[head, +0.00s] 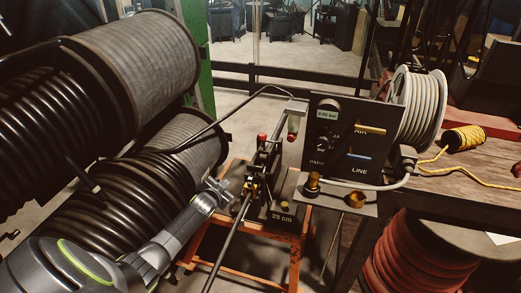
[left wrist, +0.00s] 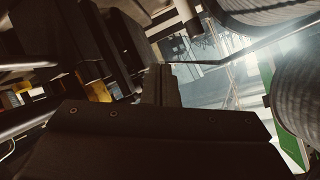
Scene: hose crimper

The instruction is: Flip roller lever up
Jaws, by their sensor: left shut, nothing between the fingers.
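The dark roller unit (head: 262,165) stands upright on an orange frame, with brass-coloured parts low on its near side and a red-tipped post at its top. I cannot tell for certain which part is the roller lever or how it stands. My left gripper (head: 224,186) is just left of the unit's lower part, shut and empty. I cannot tell whether it touches the unit. In the left wrist view its dark fingers (left wrist: 164,85) are together, with dark machine parts and yellow bits to their left. My right gripper is out of view.
Large reels of black hose (head: 75,100) fill the left. A grey rod (head: 225,250) runs from the unit toward the front. A control panel (head: 345,140) with a gauge stands right of it, near a white hose reel (head: 420,105) and a wooden bench (head: 470,185).

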